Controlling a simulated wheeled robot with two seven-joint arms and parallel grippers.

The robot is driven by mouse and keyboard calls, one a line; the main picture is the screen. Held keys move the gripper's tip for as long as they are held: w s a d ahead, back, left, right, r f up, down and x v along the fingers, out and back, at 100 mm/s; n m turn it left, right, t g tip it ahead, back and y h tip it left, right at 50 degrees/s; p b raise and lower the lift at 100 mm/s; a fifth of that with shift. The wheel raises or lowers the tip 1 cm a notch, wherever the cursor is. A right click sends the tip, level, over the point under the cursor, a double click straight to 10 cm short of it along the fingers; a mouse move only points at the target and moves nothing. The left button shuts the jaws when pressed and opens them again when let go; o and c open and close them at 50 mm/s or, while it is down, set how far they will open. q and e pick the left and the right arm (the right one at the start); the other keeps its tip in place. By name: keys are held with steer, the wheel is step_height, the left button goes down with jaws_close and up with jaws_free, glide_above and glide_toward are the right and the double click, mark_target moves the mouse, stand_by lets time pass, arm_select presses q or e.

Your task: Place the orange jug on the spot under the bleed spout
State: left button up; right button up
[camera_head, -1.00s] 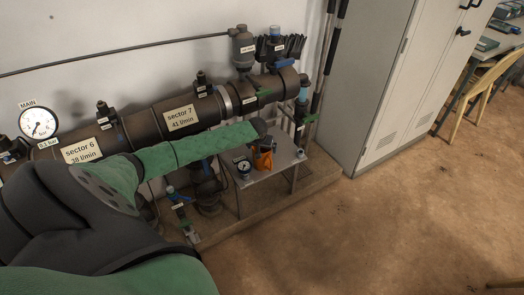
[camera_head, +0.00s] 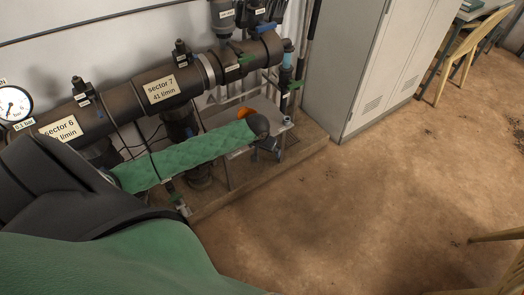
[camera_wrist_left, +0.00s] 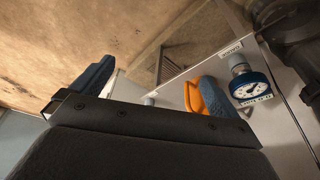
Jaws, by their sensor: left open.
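The orange jug (camera_head: 245,113) is on the small grey stand (camera_head: 286,130), mostly hidden behind my left forearm and wrist in the head view. My left gripper (camera_head: 266,152) is at the stand's front edge, open and pointing down. In the left wrist view its two blue fingers are wide apart, and the jug (camera_wrist_left: 194,98) shows orange beside and partly behind the right finger. I cannot tell whether they touch. A pipe fitting with a light blue section and green handle (camera_head: 294,86), perhaps the bleed spout, hangs at the manifold's right end. The spot under it is not clear. My right gripper is not in view.
A blue-rimmed gauge (camera_wrist_left: 250,87) stands on the stand close to the jug. The dark manifold pipe (camera_head: 130,98) runs along the wall behind. A grey cabinet (camera_head: 350,70) stands to the right. The brown floor in front is clear.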

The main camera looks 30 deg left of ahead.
arm_select(q)
steer(key=s+d+f+m+h, duration=0.2)
steer(key=s+d+m, duration=0.1)
steer(key=s+d, duration=1.4)
steer(key=s+d+r+g, duration=0.1)
steer(key=s+d+r, duration=0.1)
steer(key=s, duration=0.7)
steer(key=s+d+r, duration=0.3)
steer(key=s+r, duration=0.2)
steer(key=s, duration=0.3)
steer(key=shift+s+d+r+g, duration=0.15)
steer(key=shift+s+r+g, duration=0.05)
steer(key=shift+s+g, duration=0.2)
